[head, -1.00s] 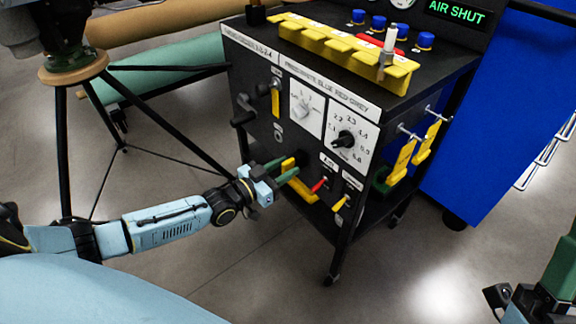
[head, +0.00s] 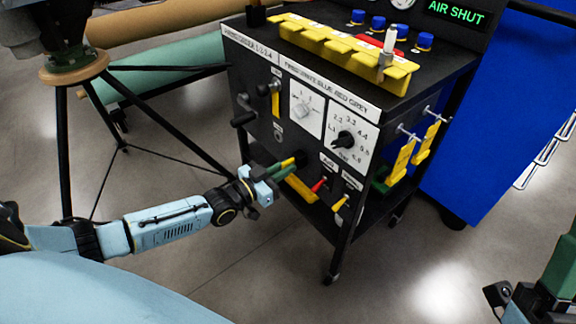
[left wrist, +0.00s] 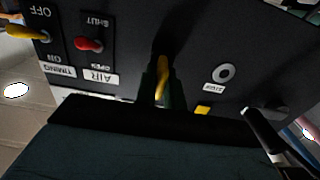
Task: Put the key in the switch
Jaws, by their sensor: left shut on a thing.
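The yellow key (head: 288,161) is between the green fingers of my left gripper (head: 290,164), which is shut on it in front of the black console's front panel. In the left wrist view the key (left wrist: 162,75) stands between the fingertips (left wrist: 160,92), its far end close to the panel. The switch appears to be the round silver ring (head: 279,134) on the panel, above the gripper in the head view. In the left wrist view the ring (left wrist: 223,73) is right of the key and apart from it. My right gripper (head: 497,295) is partly visible at the lower right; its jaws are unclear.
A yellow holder (head: 301,189) sits on the panel just below the left gripper. Red (head: 318,186) and yellow (head: 340,203) levers stick out to its right. A black handle (head: 244,119) projects at the upper left. A black tripod stand (head: 66,150) is left of the console.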

